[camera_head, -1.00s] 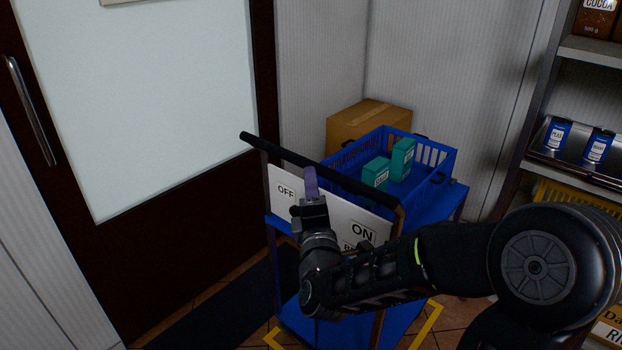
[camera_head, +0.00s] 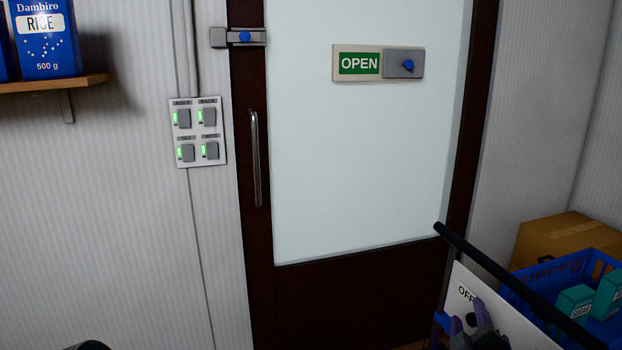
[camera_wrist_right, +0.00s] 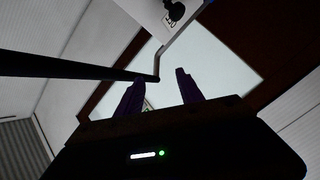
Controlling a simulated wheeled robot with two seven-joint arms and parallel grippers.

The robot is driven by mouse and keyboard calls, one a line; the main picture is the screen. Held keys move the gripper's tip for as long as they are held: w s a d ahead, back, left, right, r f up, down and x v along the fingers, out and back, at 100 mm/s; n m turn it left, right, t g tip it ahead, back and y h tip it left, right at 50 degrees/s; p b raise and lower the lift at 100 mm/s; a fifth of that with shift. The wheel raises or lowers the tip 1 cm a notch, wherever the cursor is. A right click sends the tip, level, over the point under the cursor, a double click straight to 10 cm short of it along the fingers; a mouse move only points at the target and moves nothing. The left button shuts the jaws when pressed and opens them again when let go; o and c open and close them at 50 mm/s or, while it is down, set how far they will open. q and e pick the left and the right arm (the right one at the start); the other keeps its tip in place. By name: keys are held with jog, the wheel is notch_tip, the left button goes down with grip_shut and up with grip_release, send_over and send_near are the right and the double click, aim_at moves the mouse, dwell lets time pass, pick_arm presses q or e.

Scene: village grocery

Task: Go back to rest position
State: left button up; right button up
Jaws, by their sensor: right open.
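My right gripper (camera_head: 469,318) is low at the right of the head view, in front of the white panel (camera_head: 515,322) on the blue cart. Its purple fingers show at the bottom edge, by the OFF label. In the right wrist view the two purple fingers (camera_wrist_right: 159,82) stand apart with nothing between them. A black knob (camera_wrist_right: 174,11) on a white panel shows beyond the fingertips, apart from them. My left gripper is not in view.
The cart's black handle bar (camera_head: 500,272) runs close by my right gripper. A blue basket (camera_head: 540,272) with green boxes and a cardboard box (camera_head: 560,238) are at right. A door with an OPEN sign (camera_head: 360,63) and a switch panel (camera_head: 197,132) are ahead.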

jog(key=s+a+f+m+g+y+p, duration=0.2)
jog(key=s+a+f+m+g+y, duration=0.15)
jog(key=a+f, duration=0.55)
jog(key=s+a+f+m+g+y+p, duration=0.1)
jog(key=s+a+f+m+g+y, duration=0.25)
jog(key=f, duration=0.95)
jog(key=s+a+f+m+g+p, duration=0.1)
jog(key=s+a+f+g, duration=0.2)
jog(key=s, duration=0.3)
jog(key=s+a+f+g+y+p, duration=0.1)
jog(key=s+a+f+g+p, duration=0.1)
jog(key=s+f, duration=0.4)
jog(key=s+a+f+m+g+y+p, duration=0.1)
jog(key=s+a+f+g, duration=0.2)
jog(key=s+a, duration=0.3)
jog(key=shift+s+f+m+g+p, duration=0.3)
jog(key=shift+s+f+g+p, duration=0.1)
jog(key=shift+s+f, duration=0.4)
jog(key=shift+r, duration=0.1)
jog(key=shift+c, duration=0.5)
